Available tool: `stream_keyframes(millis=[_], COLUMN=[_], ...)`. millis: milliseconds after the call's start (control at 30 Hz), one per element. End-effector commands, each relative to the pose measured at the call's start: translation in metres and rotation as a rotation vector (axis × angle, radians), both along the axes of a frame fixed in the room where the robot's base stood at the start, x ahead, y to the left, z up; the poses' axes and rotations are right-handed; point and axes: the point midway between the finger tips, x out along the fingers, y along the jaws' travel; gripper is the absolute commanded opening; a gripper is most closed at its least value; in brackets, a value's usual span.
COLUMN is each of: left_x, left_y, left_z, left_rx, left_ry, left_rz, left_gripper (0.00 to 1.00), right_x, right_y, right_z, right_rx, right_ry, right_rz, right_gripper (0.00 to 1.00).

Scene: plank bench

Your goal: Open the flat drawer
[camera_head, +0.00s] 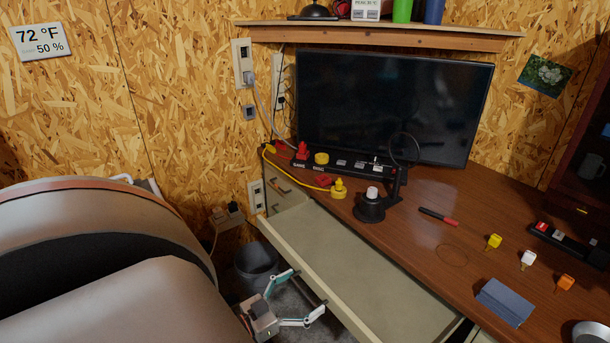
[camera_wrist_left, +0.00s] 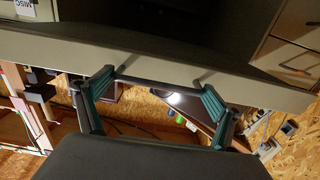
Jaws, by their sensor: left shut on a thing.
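The flat drawer (camera_head: 352,268), a shallow pale tray under the brown desktop, stands well out from the desk, and its inside shows empty. Its dark bar handle (camera_head: 306,288) is on the front face. My left gripper (camera_head: 308,291) is at this handle, with its fingers spread toward the two ends of the bar and shut on it. In the left wrist view the drawer front (camera_wrist_left: 60,45) crosses the picture, and the handle (camera_wrist_left: 160,86) lies between the teal-padded fingers (camera_wrist_left: 157,95). My right gripper is not in view.
A dark bin (camera_head: 256,264) stands left of the drawer. A large rounded seat (camera_head: 110,300) fills the lower left.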

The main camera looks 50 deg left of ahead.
Motion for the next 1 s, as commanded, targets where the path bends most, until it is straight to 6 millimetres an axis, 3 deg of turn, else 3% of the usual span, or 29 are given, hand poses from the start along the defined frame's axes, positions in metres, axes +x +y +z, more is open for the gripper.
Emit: stream_keyframes(millis=[67, 100, 133, 533, 1000], left_x=[-0.001, -0.001, -0.001, -0.010, -0.097], left_y=[-0.001, -0.001, -0.001, 0.000, 0.007], left_z=[-0.002, -0.002, -0.002, -0.002, -0.002], left_rx=[-0.004, -0.004, -0.004, -0.001, -0.002], left_ry=[0.003, 0.003, 0.003, 0.005, 0.006], left_rz=[0.000, 0.000, 0.000, -0.001, 0.001], left_gripper=[0.55, 0.96, 1.00, 1.00, 1.00], right_x=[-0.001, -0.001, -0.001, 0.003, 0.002], right_y=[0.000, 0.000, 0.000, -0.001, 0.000], right_z=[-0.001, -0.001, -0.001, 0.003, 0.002], right_rx=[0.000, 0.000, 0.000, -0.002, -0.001], right_ry=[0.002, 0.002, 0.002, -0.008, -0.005], right_rz=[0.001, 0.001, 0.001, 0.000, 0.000], right_gripper=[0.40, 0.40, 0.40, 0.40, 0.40])
